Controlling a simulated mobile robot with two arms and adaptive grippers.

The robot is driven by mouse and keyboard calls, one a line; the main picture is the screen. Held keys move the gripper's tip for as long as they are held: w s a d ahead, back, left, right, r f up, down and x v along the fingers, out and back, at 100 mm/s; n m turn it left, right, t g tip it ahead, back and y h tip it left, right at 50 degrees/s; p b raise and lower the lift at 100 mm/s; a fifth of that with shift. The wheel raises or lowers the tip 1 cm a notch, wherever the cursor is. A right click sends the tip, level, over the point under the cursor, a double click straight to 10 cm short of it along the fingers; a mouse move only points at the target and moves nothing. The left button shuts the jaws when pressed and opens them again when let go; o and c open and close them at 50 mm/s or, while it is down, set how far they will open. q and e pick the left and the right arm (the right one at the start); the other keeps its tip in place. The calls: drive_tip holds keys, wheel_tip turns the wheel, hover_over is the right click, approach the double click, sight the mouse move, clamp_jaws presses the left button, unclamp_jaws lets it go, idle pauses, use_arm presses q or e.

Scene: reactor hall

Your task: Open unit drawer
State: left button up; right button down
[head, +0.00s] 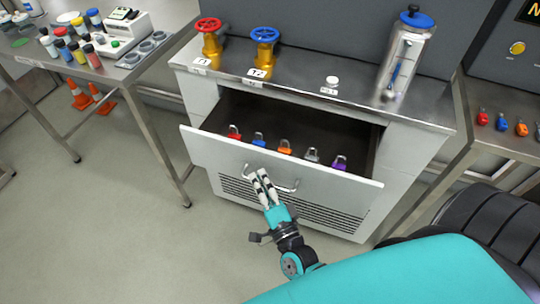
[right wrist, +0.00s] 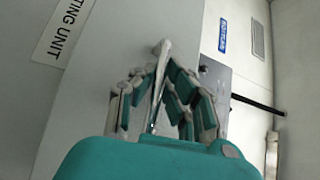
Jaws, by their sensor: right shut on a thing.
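The unit drawer (head: 212,151) is pulled out of the grey cabinet (head: 400,150), its dark inside open to view. A row of padlocks shows in it: red (head: 234,132), blue (head: 258,139), orange (head: 285,148), grey (head: 312,155) and purple (head: 339,164). My right gripper (head: 263,176) is at the drawer's front, shut on the metal bar handle (head: 286,189) near its left part. In the right wrist view the handle (right wrist: 161,63) runs between the fingers (right wrist: 155,98). My left gripper is out of view.
The cabinet top holds a red-wheel valve (head: 210,42), a blue-wheel valve (head: 263,52), a small white knob (head: 332,81) and a clear cylinder (head: 405,55). A side table (head: 110,78) with bottles stands left. Another table (head: 490,143) with padlocks stands right. Floor at front left is clear.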

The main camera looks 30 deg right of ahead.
drive_tip(key=s+a, duration=0.5)
drive_tip(key=a, duration=0.1)
drive_tip(key=shift+s+f, duration=0.2)
drive_tip(key=shift+f, duration=0.1)
drive_tip(key=c, duration=1.4)
unclamp_jaws()
drive_tip(key=shift+w, duration=0.1)
drive_tip(key=s, duration=0.4)
drive_tip(key=s+f, duration=0.1)
drive_tip(key=s, duration=0.7)
drive_tip(key=shift+a+f+p, duration=0.15)
drive_tip(key=shift+a+p, duration=0.15)
drive_tip(key=shift+a, duration=0.1)
drive_tip(key=shift+w+f, duration=0.1)
